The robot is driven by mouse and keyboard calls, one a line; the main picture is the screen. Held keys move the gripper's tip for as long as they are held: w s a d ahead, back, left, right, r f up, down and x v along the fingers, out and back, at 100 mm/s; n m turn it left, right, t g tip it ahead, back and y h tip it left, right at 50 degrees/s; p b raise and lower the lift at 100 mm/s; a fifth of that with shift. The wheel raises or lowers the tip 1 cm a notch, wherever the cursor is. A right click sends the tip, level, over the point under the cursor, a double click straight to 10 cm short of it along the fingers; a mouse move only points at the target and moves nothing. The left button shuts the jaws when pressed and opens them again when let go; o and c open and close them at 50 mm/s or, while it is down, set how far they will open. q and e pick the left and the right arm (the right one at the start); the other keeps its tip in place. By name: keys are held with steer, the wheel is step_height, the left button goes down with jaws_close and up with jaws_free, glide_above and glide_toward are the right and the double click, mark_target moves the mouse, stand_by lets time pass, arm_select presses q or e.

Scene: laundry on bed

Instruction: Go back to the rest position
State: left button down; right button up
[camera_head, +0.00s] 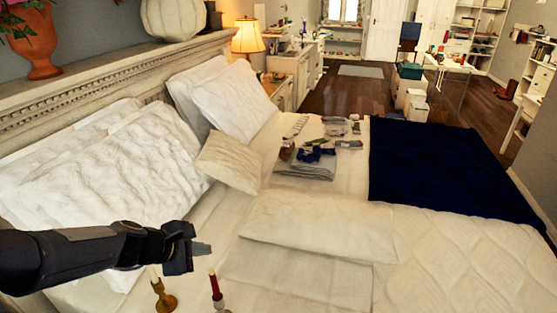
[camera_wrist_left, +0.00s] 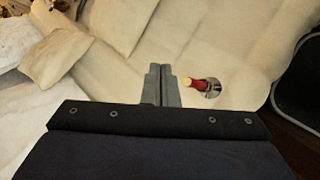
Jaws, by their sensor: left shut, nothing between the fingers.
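My left gripper (camera_head: 202,249) reaches in from the left in the head view, above the near left part of the bed (camera_head: 330,280). Its two grey fingers are together with nothing between them. The left wrist view also shows the closed fingers (camera_wrist_left: 161,84) pointing over the pale bedding. My right gripper is in neither view.
A red candle (camera_head: 213,285) in a holder and a brass candlestick (camera_head: 163,297) stand close below my left gripper. Pillows (camera_head: 110,165) line the headboard. Small items lie on a folded grey cloth (camera_head: 305,170). A dark blue blanket (camera_head: 450,175) covers the far right.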

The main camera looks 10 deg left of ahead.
arm_select(q)
steer(key=s+d+r+m+h, duration=0.1)
steer(key=s+d+r+m, duration=0.5)
steer(key=s+m, duration=0.25)
steer(key=s+d+f+m+g+y, duration=0.1)
steer(key=s+d+m+g, duration=0.1)
steer(key=s+m, duration=0.9)
steer(key=shift+s+y, duration=0.3)
steer(key=shift+s, duration=0.5)
steer(key=shift+f, duration=0.1)
stand_by(0.4)
